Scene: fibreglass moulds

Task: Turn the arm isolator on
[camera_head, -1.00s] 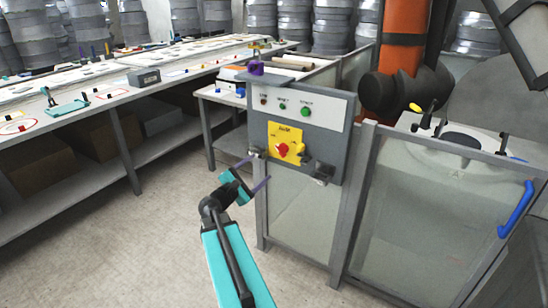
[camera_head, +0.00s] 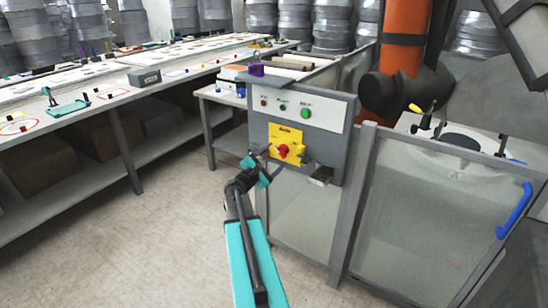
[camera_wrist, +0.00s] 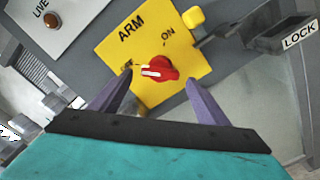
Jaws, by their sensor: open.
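The arm isolator is a red rotary knob (camera_wrist: 157,68) on a yellow plate (camera_wrist: 180,40) marked ARM, OFF and ON. In the wrist view the knob's white mark points left, toward the OFF side. In the head view the red knob (camera_head: 283,151) sits on the front of the grey control box (camera_head: 330,140). My gripper (camera_wrist: 158,95) is open, with its two purple fingers either side of the knob in the picture. I cannot tell how far the fingertips are from the plate. In the head view my gripper (camera_head: 268,162) is at the panel's lower left, partly covering the plate.
A LOCK label (camera_wrist: 299,36) and dark bracket are right of the plate. A LIVE lamp (camera_wrist: 51,19) is at upper left. A green button (camera_head: 305,113) is on the panel. The floor at left is clear.

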